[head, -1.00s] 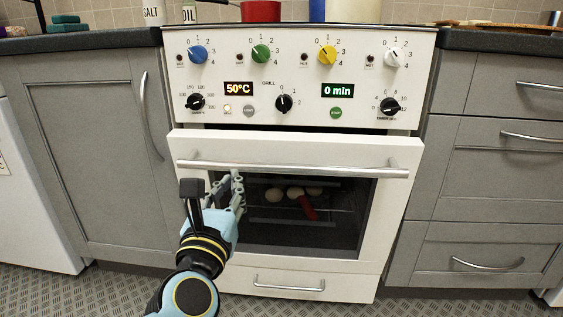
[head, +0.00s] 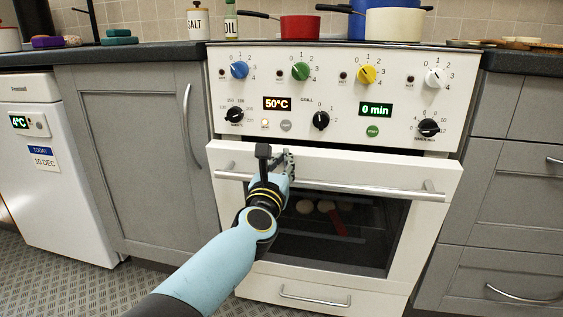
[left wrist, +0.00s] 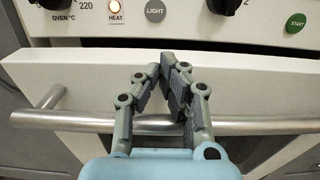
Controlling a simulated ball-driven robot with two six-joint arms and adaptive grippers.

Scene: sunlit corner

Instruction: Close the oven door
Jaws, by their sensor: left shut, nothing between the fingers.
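The white oven door (head: 418,240) is slightly ajar, its top edge tilted out with a dark gap below the control panel (head: 340,95). Its metal bar handle (head: 380,190) runs across the upper front, and also shows in the left wrist view (left wrist: 265,125). My left gripper (head: 288,158) is shut and empty at the door's upper front, by the left part of the handle. In the left wrist view its fingertips (left wrist: 160,68) come together above the bar, in front of the door's top part; I cannot tell whether they touch it. My right gripper is out of view.
Pale round items (head: 315,206) and a red thing (head: 337,222) show through the oven window. A red pot (head: 300,28) and a cream pot (head: 394,24) stand on the hob. Grey cabinets (head: 145,150) flank the oven; a white fridge (head: 55,190) is at left.

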